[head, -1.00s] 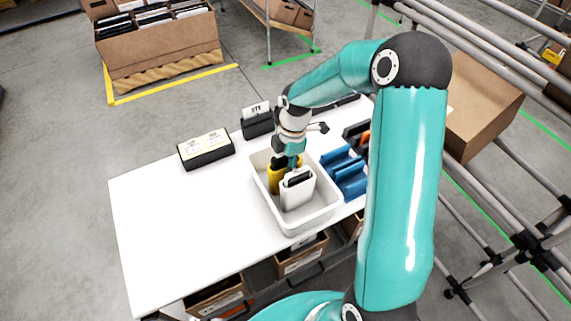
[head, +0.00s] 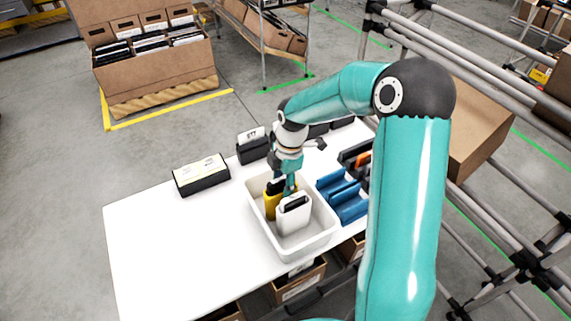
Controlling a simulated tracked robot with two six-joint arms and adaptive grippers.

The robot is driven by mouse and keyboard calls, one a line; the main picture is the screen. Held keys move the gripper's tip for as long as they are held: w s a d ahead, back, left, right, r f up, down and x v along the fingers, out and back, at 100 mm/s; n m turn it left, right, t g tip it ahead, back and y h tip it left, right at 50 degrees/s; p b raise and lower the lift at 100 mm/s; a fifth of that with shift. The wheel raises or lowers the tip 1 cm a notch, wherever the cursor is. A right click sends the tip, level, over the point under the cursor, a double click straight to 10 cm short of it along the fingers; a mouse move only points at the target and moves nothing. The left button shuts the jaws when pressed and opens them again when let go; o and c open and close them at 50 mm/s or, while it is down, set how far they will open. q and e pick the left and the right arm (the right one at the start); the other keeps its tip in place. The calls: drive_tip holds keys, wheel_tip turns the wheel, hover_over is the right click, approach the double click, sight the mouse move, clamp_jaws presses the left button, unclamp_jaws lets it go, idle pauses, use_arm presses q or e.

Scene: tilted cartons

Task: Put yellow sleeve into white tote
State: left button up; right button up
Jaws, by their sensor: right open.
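The white tote (head: 316,240) stands on the white table. The yellow sleeve (head: 270,205) is upright inside it, toward the back left, with a dark item in its top. A white sleeve (head: 294,219) with a dark top stands in front of it in the tote. My right gripper (head: 286,187) reaches down into the tote just above and beside the yellow sleeve. Its jaws are open, and its fingertips are partly hidden behind the white sleeve. I cannot tell whether it touches the yellow sleeve. My left gripper is not in view.
Blue sleeves (head: 343,198) stand right of the tote. A black box with a label (head: 201,174) lies to the left, and a dark holder with a card (head: 252,146) stands behind. The table (head: 170,245) is clear at front left. A pipe rack stands at right.

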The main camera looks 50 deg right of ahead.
drive_tip(key=r, duration=0.6)
drive_tip(key=d+r, duration=0.1)
drive_tip(key=r, duration=0.2)
drive_tip(key=shift+s, duration=0.25)
